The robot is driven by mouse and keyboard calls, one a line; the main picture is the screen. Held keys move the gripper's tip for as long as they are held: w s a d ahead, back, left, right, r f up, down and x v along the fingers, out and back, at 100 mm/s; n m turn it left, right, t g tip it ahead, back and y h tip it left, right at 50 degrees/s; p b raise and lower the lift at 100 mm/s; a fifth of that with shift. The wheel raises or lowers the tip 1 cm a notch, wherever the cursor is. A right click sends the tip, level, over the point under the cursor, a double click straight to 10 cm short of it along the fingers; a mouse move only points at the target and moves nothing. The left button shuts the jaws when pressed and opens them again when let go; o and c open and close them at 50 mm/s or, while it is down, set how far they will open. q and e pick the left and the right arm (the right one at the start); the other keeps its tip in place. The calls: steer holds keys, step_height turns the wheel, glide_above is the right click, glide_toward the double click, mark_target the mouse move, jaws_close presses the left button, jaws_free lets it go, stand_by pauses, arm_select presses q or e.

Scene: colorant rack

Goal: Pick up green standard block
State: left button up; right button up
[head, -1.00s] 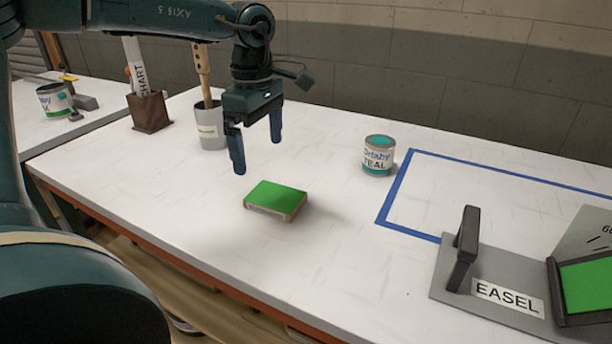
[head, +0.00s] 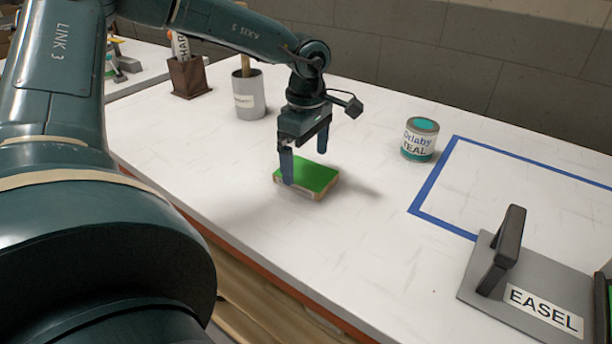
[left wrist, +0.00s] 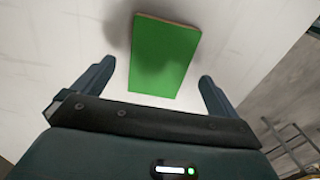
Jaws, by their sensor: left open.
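The green standard block (head: 313,180) lies flat on the white table, green face up with pale wooden sides. In the left wrist view the green block (left wrist: 163,58) is ahead of and between the two fingers, with shadow across its face. My left gripper (head: 305,167) is open and empty, pointing down just above the block; one finger overlaps the block's left part in the head view. Its fingers also show in the left wrist view (left wrist: 156,88), spread wider than the block. Whether a fingertip touches the block I cannot tell. My right gripper is not in view.
A teal paint can (head: 419,140) stands to the right, near a blue tape outline (head: 428,205). A grey easel base (head: 520,300) with a dark upright handle is at the lower right. A grey cup (head: 249,95) and a brown holder (head: 188,77) stand behind left.

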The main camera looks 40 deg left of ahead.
mark_target(306, 172)
arm_select(q)
step_height(306, 172, down, 3)
steer(key=shift+f, duration=0.15)
steer(key=shift+c, duration=0.2)
steer(key=c, duration=1.1)
